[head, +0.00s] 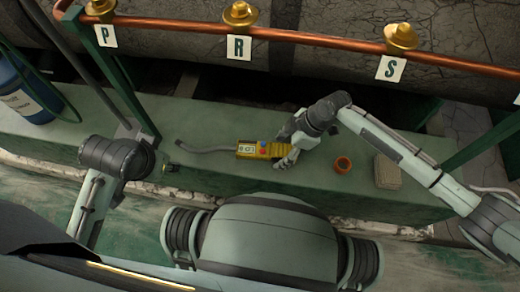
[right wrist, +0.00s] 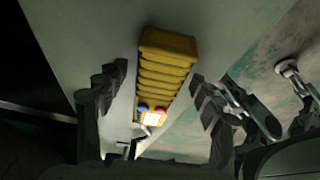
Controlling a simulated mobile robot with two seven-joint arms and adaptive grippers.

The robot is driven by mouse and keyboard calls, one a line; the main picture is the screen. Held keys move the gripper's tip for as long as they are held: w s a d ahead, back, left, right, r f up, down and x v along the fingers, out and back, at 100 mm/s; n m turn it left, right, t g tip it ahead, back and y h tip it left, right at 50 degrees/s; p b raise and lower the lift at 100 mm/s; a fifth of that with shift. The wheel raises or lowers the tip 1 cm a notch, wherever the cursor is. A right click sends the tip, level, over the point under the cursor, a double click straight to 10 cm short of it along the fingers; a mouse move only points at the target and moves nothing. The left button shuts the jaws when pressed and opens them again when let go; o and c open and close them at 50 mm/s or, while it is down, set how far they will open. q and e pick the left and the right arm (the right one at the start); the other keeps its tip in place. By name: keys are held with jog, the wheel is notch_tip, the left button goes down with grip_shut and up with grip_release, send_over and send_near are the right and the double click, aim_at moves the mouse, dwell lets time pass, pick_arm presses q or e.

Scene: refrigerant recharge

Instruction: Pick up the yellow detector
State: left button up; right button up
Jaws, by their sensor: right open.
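The yellow detector (head: 274,150) lies on the green bench, with a small display, red and blue buttons and a grey flexible probe (head: 205,149) running left. My right gripper (head: 287,154) is at the detector's right end in the head view. In the right wrist view, the detector's ribbed yellow body (right wrist: 168,65) lies between the two spread fingers of the right gripper (right wrist: 158,80), with a gap on each side. My left gripper (head: 168,168) is low over the bench, left of the detector and below the probe's tip; its fingers are too small to read.
A copper pipe (head: 310,36) with brass valves and letter tags runs behind. A blue cylinder (head: 22,95) stands at the left. Green posts (head: 120,82) rise from the bench.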

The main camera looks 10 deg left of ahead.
jog(key=c, duration=1)
jog(key=shift+r, duration=0.1)
jog(key=shift+c, duration=0.8)
jog(key=shift+r, duration=0.1)
jog(key=shift+r, duration=0.2)
notch_tip(320, 180, up, 4)
jog(key=shift+w+f+p, duration=0.1)
jog(key=shift+f+p, duration=0.1)
jog(key=shift+p, duration=0.2)
pick_arm(q)
notch_tip(320, 180, down, 4)
jog(key=p, duration=0.1)
jog(key=shift+g, duration=0.3)
jog(key=r+p, duration=0.3)
jog(key=p, duration=0.1)
jog(key=r+p, duration=0.2)
jog(key=shift+w+a+r, duration=0.25)
jog(key=shift+a+r, duration=0.05)
pick_arm(e)
jog(key=s+a+r, duration=0.8)
jog(key=r, duration=0.3)
jog(key=shift+s+a+r, duration=0.15)
jog(key=shift+a+r, duration=0.05)
jog(key=shift+r, duration=0.15)
